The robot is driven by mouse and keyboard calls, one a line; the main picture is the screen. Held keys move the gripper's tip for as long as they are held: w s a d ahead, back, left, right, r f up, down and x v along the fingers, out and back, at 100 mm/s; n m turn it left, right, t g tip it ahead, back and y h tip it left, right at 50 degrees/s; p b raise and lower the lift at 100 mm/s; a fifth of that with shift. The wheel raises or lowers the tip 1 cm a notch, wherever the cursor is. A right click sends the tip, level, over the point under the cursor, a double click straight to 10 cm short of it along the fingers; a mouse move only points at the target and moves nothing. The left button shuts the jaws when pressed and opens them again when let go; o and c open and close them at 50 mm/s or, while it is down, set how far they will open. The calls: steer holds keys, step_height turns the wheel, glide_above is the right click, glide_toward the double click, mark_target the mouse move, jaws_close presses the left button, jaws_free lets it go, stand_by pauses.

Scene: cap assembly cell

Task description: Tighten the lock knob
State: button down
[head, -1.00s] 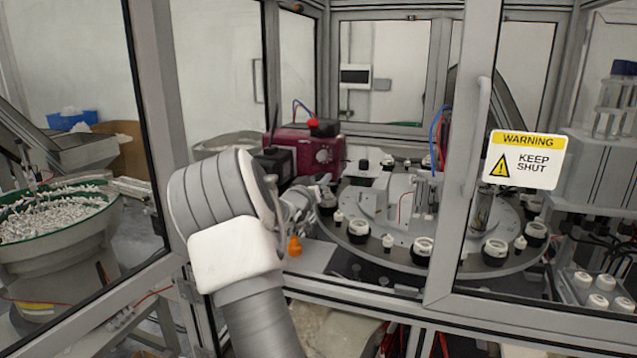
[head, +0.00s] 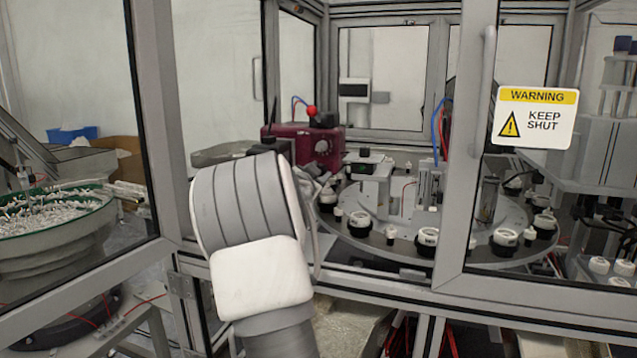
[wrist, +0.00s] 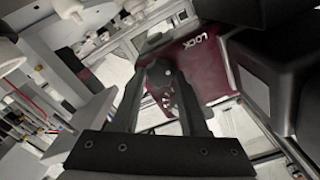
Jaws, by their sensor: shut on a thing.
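The dark red box (head: 318,150) stands inside the cell, with a round dial on its front and a bright red knob on top in the head view. In the wrist view, its dark red face (wrist: 205,72) carries the word LOCK. My gripper (wrist: 162,76) is in front of that face, its fingers closed on a small dark knob (wrist: 163,72), the lock knob, beside the lettering. The fingertips cover most of the knob, so how far it is turned cannot be told. In the head view, my arm hides the gripper and the knob.
A rotary table (head: 385,243) with several white-and-black cap parts lies right of my arm. The door frame post (head: 465,150) and the door with a warning sign (head: 535,117) stand to the right. A bowl feeder (head: 50,240) is at left. A black block (wrist: 285,80) is close by my gripper.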

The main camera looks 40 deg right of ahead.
steer(key=shift+f+m+b, duration=0.15)
steer(key=shift+m+b, duration=2.6)
steer(key=shift+m, duration=1.75)
steer(key=shift+f+m+b, duration=0.1)
steer(key=shift+m+b, duration=2.6)
steer(key=shift+m, duration=1.8)
steer(key=shift+c, duration=2.2)
jaws_free()
steer(key=v, duration=1.7)
steer(key=shift+s+a+b, duration=0.15)
steer(key=shift+a+b, duration=0.05)
steer(key=shift+b, duration=0.15)
